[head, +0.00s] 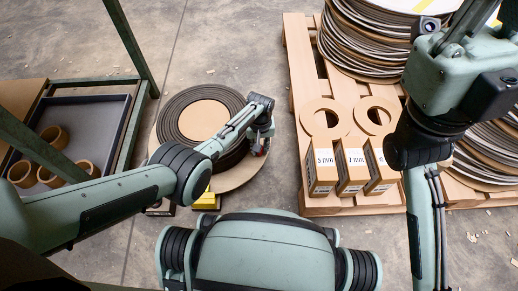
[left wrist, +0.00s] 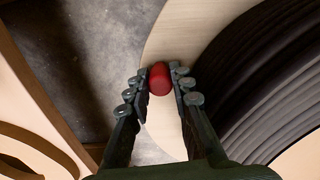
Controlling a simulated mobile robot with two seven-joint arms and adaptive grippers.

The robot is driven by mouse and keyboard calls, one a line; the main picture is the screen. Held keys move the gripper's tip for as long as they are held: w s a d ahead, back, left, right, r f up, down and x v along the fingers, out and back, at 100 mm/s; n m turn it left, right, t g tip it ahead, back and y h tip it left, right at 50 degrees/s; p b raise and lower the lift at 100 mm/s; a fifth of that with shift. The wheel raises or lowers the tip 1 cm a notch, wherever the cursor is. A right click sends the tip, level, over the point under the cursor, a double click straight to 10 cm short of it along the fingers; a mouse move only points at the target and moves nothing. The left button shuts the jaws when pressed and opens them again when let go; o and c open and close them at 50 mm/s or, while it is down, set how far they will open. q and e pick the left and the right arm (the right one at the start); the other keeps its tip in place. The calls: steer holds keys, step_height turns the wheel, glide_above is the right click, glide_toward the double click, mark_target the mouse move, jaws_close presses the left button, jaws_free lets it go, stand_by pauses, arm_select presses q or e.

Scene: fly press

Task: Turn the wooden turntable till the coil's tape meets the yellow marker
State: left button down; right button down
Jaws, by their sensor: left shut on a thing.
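The round wooden turntable (head: 238,178) lies on the floor in the head view, with a dark wound coil (head: 172,118) on it around a pale disc. A yellow marker (head: 207,199) shows at the turntable's near edge, partly covered by my left arm. I cannot make out the coil's tape; my arm hides part of the coil. My left gripper (head: 262,146) is at the turntable's right rim. In the left wrist view, its fingers (left wrist: 160,82) are closed on both sides of a red knob (left wrist: 160,76) at the pale rim (left wrist: 165,120). My right gripper is out of view.
A pallet (head: 297,70) at right carries stacked discs (head: 365,45), two cardboard rings (head: 322,106) and several labelled boxes (head: 323,168). A green-framed stand with a grey tray (head: 85,118) holding cardboard tubes is at left. Concrete floor is clear behind the turntable.

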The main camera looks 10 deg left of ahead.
arm_select(q)
steer(key=c, duration=1.6)
jaws_free()
step_height(320, 180, up, 12)
steer(key=shift+d, duration=0.1)
